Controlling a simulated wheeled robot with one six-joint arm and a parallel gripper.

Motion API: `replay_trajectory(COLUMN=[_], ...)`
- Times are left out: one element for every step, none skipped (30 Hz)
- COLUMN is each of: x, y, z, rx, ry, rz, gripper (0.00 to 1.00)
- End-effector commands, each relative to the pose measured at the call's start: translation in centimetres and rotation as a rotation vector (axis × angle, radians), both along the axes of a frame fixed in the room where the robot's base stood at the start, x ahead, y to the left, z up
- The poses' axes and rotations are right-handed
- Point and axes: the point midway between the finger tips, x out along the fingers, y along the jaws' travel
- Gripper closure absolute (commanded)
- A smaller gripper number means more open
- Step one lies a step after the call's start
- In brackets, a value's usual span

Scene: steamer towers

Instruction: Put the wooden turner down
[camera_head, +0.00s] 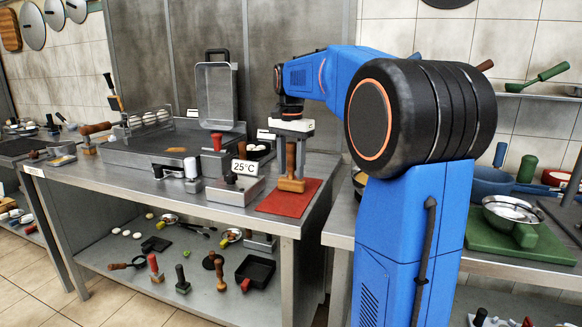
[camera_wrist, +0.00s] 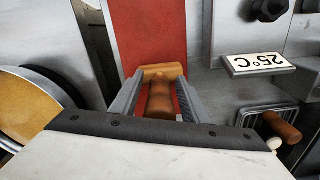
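The wooden turner (camera_head: 291,172) stands upright on a red mat (camera_head: 296,205) at the right end of the left steel table. Its base appears to rest on the mat. My gripper (camera_head: 291,148) points down from above, with its fingers on either side of the turner's handle. In the wrist view, the turner (camera_wrist: 160,101) lies between the two grey fingers of my gripper (camera_wrist: 160,88). Strips of red mat (camera_wrist: 150,32) show between the handle and the fingers, so the gripper looks open around it. The contact under the base is partly hidden.
A 25°C display (camera_head: 245,167) on a metal device stands just left of the mat. A red-handled press (camera_head: 217,142) and a griddle (camera_head: 150,150) lie farther left. Bare tabletop around the mat is narrow.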

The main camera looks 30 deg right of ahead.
Motion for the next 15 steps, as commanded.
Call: replay_trajectory(x=[0.0,0.0,0.0,0.0,0.0,0.0,0.0,0.0,0.0,0.0,0.1,0.1,0.1,0.1,0.1], y=[0.0,0.0,0.0,0.0,0.0,0.0,0.0,0.0,0.0,0.0,0.0,0.0,0.0,0.0,0.0], z=[0.0,0.0,0.0,0.0,0.0,0.1,0.3,0.4,0.8,1.1,1.5,2.1,2.6,3.1,3.9], rx=[0.000,0.000,0.000,0.000,0.000,0.000,0.000,0.000,0.000,-0.001,0.000,0.000,0.000,-0.001,0.000], ry=[0.000,0.000,0.000,0.000,0.000,0.000,0.000,0.000,-0.001,-0.001,-0.002,-0.002,-0.002,-0.003,-0.002], rz=[0.000,0.000,0.000,0.000,0.000,0.000,0.000,0.000,0.000,0.000,0.000,0.000,0.000,0.000,0.000], gripper=[0.58,0.58,0.58,0.58,0.58,0.58,0.58,0.58,0.58,0.58,0.58,0.58,0.58,0.58,0.58])
